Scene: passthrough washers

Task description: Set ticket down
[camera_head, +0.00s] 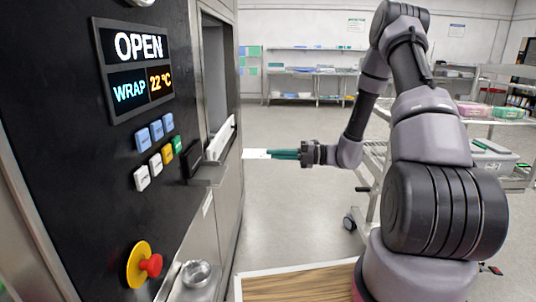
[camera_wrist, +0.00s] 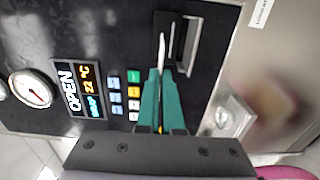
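The ticket (camera_head: 256,153) is a small white slip. In the head view it sticks out to the left from the tips of my gripper (camera_head: 272,154), which has teal fingers. In the wrist view the ticket (camera_wrist: 161,50) is a thin white strip seen edge-on between the fingertips of my gripper (camera_wrist: 161,72). My gripper is shut on it and holds it in the air, to the right of the washer panel. A black slot housing (camera_head: 194,160) is on the panel; it also shows beyond the ticket in the wrist view (camera_wrist: 188,45).
The dark washer panel (camera_head: 80,190) has a lit display (camera_head: 138,62), several buttons and a red emergency knob (camera_head: 150,265). A wood-topped surface (camera_head: 300,284) is in front. A metal cart (camera_head: 372,190) stands behind my arm. Open floor lies beyond.

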